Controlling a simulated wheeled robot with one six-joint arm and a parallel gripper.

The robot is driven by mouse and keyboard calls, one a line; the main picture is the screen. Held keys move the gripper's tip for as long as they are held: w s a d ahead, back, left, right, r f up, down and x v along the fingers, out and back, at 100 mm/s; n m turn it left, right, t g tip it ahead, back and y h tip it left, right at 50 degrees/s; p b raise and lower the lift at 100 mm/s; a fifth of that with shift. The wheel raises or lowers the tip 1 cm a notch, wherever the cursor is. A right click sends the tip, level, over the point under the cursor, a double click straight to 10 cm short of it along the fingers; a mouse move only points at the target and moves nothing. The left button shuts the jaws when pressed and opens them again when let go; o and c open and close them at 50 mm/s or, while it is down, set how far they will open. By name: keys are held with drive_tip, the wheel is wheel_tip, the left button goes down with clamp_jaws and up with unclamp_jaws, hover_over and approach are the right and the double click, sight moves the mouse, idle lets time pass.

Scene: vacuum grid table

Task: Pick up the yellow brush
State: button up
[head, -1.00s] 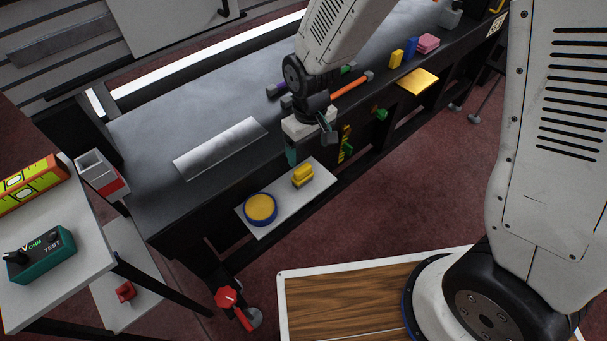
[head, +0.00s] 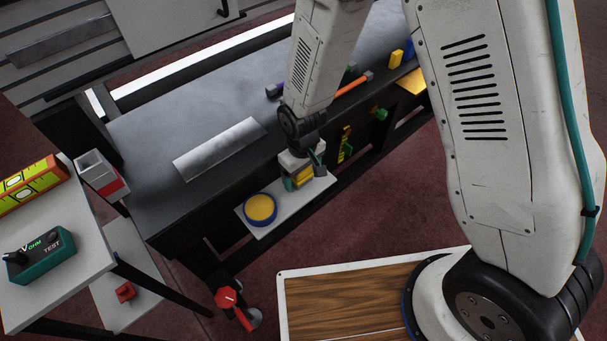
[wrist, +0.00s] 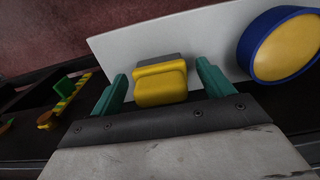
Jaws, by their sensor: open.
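The yellow brush (wrist: 161,84) is a small block with a yellow top and a grey strip along its far side in the wrist view. It rests on a white shelf (head: 281,214) fixed to the side of the dark table. My gripper (wrist: 158,88) is open, with its two teal fingers on either side of the brush and a gap visible on both sides. In the head view my gripper (head: 301,176) hangs over the shelf and partly covers the brush (head: 303,176).
A blue-rimmed round dish with a yellow inside (head: 260,209) sits on the same shelf, left of the brush. A grey metal plate (head: 220,149) lies on the table top (head: 160,135). A red knob (head: 226,297) is below. Green and yellow items hang on the table side (wrist: 66,92).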

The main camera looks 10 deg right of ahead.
drive_tip(key=c, duration=1.1)
drive_tip(key=shift+r, duration=0.1)
drive_tip(key=shift+r, duration=0.55)
wheel_tip(320, 180, up, 2)
drive_tip(key=shift+s+a+r, duration=0.15)
drive_tip(key=shift+s+r, duration=0.1)
drive_tip(key=shift+s, duration=0.4)
drive_tip(key=s+a, duration=0.1)
drive_tip(key=s, duration=0.3)
drive_tip(key=s+a+r, duration=0.1)
drive_tip(key=s, duration=0.4)
drive_tip(key=s+a, duration=0.1)
drive_tip(key=s, duration=0.4)
drive_tip(key=shift+s+r, duration=0.15)
drive_tip(key=shift+s, duration=0.05)
